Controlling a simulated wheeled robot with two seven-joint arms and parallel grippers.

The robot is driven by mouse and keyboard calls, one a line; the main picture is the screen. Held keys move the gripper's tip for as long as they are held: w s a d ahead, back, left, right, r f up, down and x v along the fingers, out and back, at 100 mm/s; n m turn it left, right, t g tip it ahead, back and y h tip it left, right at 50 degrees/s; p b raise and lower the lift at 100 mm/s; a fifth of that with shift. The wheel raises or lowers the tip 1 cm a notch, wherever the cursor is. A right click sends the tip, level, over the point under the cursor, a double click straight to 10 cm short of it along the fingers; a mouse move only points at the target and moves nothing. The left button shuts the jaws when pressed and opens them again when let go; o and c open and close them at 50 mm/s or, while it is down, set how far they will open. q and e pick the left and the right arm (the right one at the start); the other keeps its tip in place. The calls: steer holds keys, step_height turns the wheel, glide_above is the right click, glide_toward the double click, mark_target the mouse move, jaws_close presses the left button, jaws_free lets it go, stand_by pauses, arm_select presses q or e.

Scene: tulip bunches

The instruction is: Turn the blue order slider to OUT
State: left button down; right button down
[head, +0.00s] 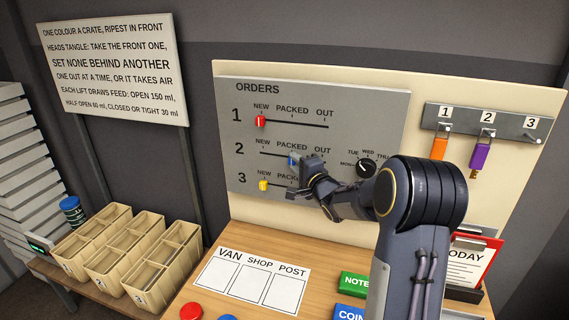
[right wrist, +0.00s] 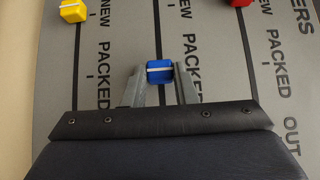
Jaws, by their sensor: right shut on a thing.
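The blue order slider (head: 292,160) is on row 2 of the grey ORDERS board (head: 370,110), at about the PACKED mark. My right gripper (head: 297,167) reaches in from the right and is shut on the slider, hiding part of it and the OUT end of its track. In the right wrist view the blue slider (right wrist: 160,72) sits between the two fingers, beside the word PACKED. My left gripper is not in view.
The red slider (head: 260,121) on row 1 and the yellow slider (head: 263,186) on row 3 are both at NEW. A black day dial (head: 366,168) sits right of row 2. Divided crates (head: 165,262) stand at the lower left.

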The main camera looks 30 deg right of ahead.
steer(key=s+d, duration=0.5)
steer(key=s, duration=0.1)
steer(key=shift+s+d+p, duration=0.2)
steer(key=shift+s+p, duration=0.05)
steer(key=shift+p, duration=0.2)
steer(key=c, duration=1.2)
jaws_free()
steer(key=shift+o, duration=0.2)
steer(key=s+b, duration=0.1)
steer(key=s, duration=0.6)
steer(key=shift+s+a+b, duration=0.3)
steer(key=shift+s+b, duration=0.05)
steer(key=shift+s, duration=0.05)
